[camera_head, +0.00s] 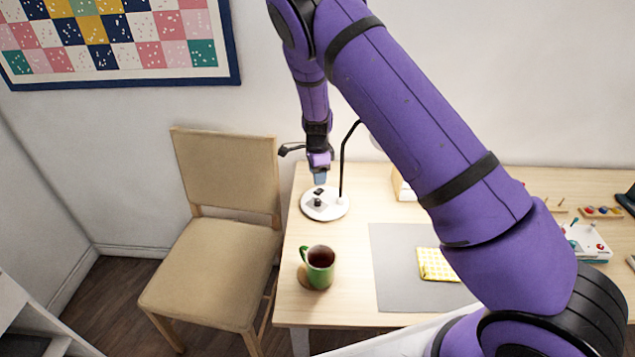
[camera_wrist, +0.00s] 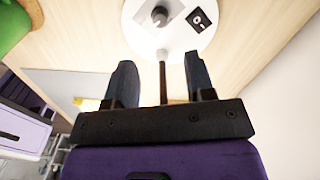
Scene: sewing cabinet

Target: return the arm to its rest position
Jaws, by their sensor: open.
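My purple arm reaches across the head view from the lower right to the upper middle, then bends down. My gripper (camera_head: 320,178) hangs over the far left part of the table (camera_head: 345,280), above the round white base (camera_head: 336,208) of a desk lamp. In the wrist view my gripper's two dark fingers (camera_wrist: 158,85) stand apart with nothing held between them. The lamp base (camera_wrist: 172,28) shows beyond the fingertips there, with a knob and a black switch. The lamp's thin black stem (camera_head: 343,160) rises close beside my gripper.
A green mug (camera_head: 319,268) stands near the table's left front. A yellow patterned cloth (camera_head: 436,264) lies on a grey mat (camera_head: 395,260). A chair (camera_head: 212,260) stands left of the table. Small sewing items (camera_head: 588,240) are at the right. A patchwork quilt (camera_head: 120,45) hangs on the wall.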

